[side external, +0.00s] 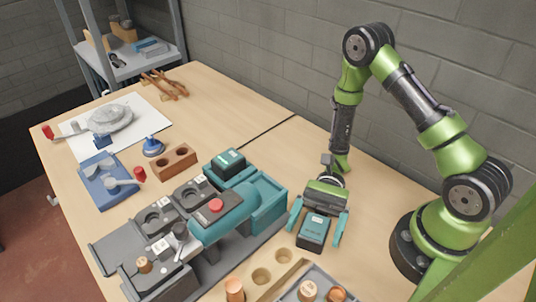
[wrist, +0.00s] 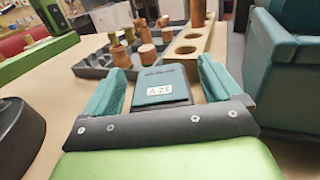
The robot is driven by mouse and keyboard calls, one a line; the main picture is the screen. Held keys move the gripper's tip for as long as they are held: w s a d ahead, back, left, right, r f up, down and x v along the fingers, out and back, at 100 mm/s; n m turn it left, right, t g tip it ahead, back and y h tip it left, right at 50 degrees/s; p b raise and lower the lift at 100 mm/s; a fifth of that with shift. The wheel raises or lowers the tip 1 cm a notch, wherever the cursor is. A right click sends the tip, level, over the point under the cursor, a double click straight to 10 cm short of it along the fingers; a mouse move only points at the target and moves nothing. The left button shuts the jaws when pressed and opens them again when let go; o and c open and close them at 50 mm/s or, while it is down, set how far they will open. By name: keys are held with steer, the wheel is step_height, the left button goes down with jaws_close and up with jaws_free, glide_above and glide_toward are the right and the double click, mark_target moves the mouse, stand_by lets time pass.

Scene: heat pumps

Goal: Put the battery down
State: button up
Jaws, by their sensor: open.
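The battery (side external: 313,234) is a dark block with a teal top. It appears to rest on the wooden table in front of my arm, to the right of the teal machine. In the wrist view the battery (wrist: 162,86) carries a white label and sits between the two teal fingers. My gripper (side external: 318,226) is open, with one finger on each side of the battery. In the wrist view my gripper (wrist: 161,85) shows a gap on both sides of the battery. The battery's underside is hidden.
A wooden holder (side external: 275,283) and a grey tray (wrist: 93,66) with copper-coloured cylinders are close by. Bare table lies behind my gripper.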

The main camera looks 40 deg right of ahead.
steer(key=shift+r, duration=0.1)
steer(key=shift+r, duration=0.3)
steer(key=v, duration=1.2)
steer(key=shift+r, duration=0.2)
step_height(320, 180, up, 22)
steer(key=s+n+t+h, duration=0.1)
steer(key=n+t+h, duration=0.8)
steer(key=t+h, duration=0.5)
steer(key=shift+s+f+n+h, duration=0.2)
steer(key=shift+s+n+h, duration=0.05)
steer(key=shift+n+h, duration=0.05)
